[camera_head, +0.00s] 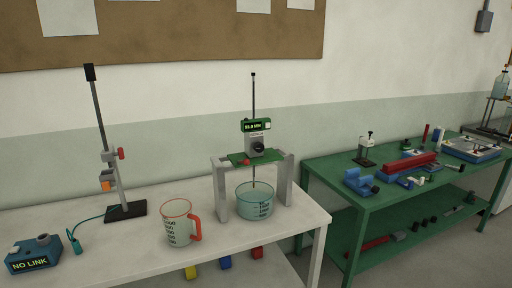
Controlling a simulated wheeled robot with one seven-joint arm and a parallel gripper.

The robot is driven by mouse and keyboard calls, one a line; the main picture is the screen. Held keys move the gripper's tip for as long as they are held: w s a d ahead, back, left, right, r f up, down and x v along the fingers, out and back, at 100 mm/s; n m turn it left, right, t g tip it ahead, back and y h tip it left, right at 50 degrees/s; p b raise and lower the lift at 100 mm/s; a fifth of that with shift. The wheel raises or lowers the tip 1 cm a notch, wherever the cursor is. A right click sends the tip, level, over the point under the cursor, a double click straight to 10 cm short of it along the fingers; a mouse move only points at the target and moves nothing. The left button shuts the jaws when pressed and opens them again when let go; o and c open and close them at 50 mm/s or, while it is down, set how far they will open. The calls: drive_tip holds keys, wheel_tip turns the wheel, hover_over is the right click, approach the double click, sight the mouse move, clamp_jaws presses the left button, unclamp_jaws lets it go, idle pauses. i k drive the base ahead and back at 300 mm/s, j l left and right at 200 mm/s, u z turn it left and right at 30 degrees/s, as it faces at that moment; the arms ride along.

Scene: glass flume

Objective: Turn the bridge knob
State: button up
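A grey bridge (220,190) stands on the white table with a green plate (240,157) across its top. A carriage on the plate bears a black round knob (258,147) on its front. A small red knob or button (245,162) sits lower, at the plate's front edge. I cannot tell which of these the task means. A green display (255,126) with lit digits sits above, on a thin vertical rod (253,95). A clear beaker (255,205) of bluish liquid stands under the bridge, with a thin rod pointing down towards it. My gripper is not in view.
A measuring jug (177,226) with a red handle stands just left of the bridge. A stand (103,145) with a clamp and a blue box (33,257) reading "NO LINK" are further left. A green bench (345,203) with several tools is at right. The white table's front edge is clear.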

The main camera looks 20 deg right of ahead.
sight(258, 146)
drive_tip(key=i+u, duration=0.35)
drive_tip(key=i+l+u, duration=0.15)
drive_tip(key=u, duration=0.25)
drive_tip(key=i+l+u, duration=0.2)
drive_tip(key=u, duration=0.15)
